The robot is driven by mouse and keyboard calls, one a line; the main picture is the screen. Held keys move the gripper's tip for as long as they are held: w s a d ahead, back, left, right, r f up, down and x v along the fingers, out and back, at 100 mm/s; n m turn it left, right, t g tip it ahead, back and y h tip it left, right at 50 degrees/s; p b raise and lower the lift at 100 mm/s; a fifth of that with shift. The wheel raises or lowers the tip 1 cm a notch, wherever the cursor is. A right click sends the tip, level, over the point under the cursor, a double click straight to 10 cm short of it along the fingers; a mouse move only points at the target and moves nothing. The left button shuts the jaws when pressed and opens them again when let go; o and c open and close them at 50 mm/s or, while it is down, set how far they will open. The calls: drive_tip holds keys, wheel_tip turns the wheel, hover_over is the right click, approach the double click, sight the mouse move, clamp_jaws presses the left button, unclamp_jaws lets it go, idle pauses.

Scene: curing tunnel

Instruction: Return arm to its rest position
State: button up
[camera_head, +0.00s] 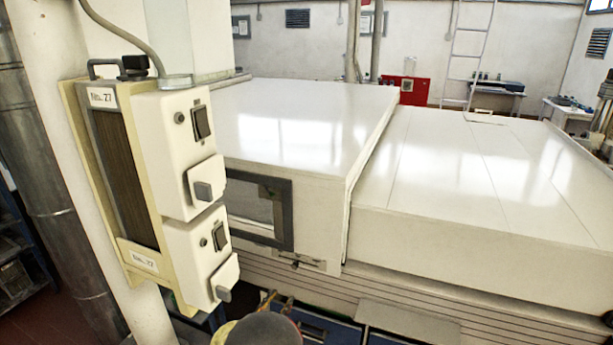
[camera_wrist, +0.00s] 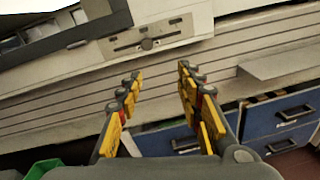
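My gripper (camera_wrist: 158,82) shows in the wrist view with its two yellow-and-grey fingers spread apart. Nothing is between the fingers. It points at the ribbed pale side of the large curing machine and does not appear to touch it. In the head view, a rounded grey part of my arm (camera_head: 263,330) shows at the bottom edge, with a bit of yellow beside it; the fingertips are not clear there.
The white curing tunnel (camera_head: 290,115) fills the middle and right. A beige switch box (camera_head: 185,190) on a pillar stands close at left. Blue drawers (camera_wrist: 285,112) sit below the machine, under a small ledge (camera_wrist: 285,58). A green bin (camera_wrist: 42,168) shows at lower left.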

drive_tip(key=s+d+f+m+g+h, duration=0.2)
drive_tip(key=s+d+f+g, duration=0.1)
drive_tip(key=s+d+f, duration=0.25)
drive_tip(key=s+d+r+m+g, duration=0.3)
drive_tip(key=s+d+m+g, duration=0.2)
drive_tip(key=s+d, duration=0.15)
drive_tip(key=s+d+r+m+g, duration=0.3)
drive_tip(key=s+d+m+g, duration=0.15)
drive_tip(key=s+d, duration=0.2)
drive_tip(key=s+d+r+m+g+y, duration=0.1)
drive_tip(key=s+d+r+m+y, duration=0.25)
drive_tip(key=s+r+m, duration=0.45)
drive_tip(key=s+d+r+m+g+y, duration=0.1)
drive_tip(key=s+d+r+m+y, duration=0.1)
drive_tip(key=s+r+m+y, duration=0.5)
drive_tip(key=s+d+r+m+t+h, duration=0.1)
drive_tip(key=s+d+r+t, duration=0.3)
drive_tip(key=r, duration=0.6)
drive_tip(key=shift+s+d+m, duration=0.65)
drive_tip(key=shift+s+d, duration=0.2)
drive_tip(key=shift+d, duration=0.15)
drive_tip(key=shift+r+h, duration=0.1)
drive_tip(key=shift+h, duration=0.15)
idle(2.4)
